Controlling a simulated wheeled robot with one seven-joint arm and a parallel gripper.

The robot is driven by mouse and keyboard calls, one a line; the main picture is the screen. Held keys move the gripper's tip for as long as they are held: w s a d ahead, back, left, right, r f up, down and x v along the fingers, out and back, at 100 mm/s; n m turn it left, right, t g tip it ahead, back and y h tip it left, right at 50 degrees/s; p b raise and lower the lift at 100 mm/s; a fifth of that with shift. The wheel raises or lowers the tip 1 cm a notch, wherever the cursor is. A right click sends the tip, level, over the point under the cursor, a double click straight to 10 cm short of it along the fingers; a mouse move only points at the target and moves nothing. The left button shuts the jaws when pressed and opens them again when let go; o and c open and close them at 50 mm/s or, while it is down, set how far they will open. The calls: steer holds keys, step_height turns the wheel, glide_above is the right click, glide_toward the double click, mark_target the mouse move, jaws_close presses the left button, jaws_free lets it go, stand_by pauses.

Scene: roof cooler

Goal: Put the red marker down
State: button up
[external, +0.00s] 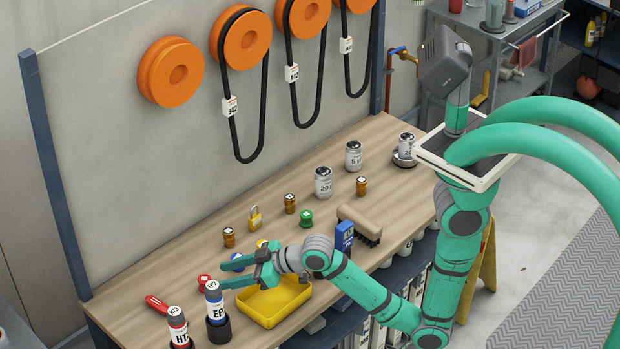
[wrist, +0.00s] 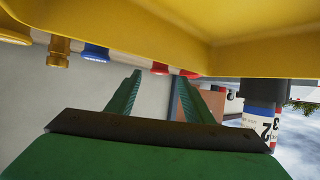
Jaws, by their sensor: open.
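A slim red object that looks like the red marker (external: 157,304) lies on the wooden bench (external: 128,288) near its front left end, beside two labelled bottles. My gripper (external: 224,275) is open above the bench, left of and behind the yellow tray (external: 272,303), with its fingers pointing left. The marker lies apart from it, beyond the fingertips. In the wrist view both fingers (wrist: 163,80) are spread with nothing seen between them. Two small red shapes show near the fingertips there; I cannot tell whether one is the marker.
A red-banded HT bottle (external: 178,327) and blue-banded EP bottle (external: 215,302) stand at the front left. A brush (external: 360,224) and several jars are to the right.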

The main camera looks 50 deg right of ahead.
steer(key=shift+v, duration=2.15)
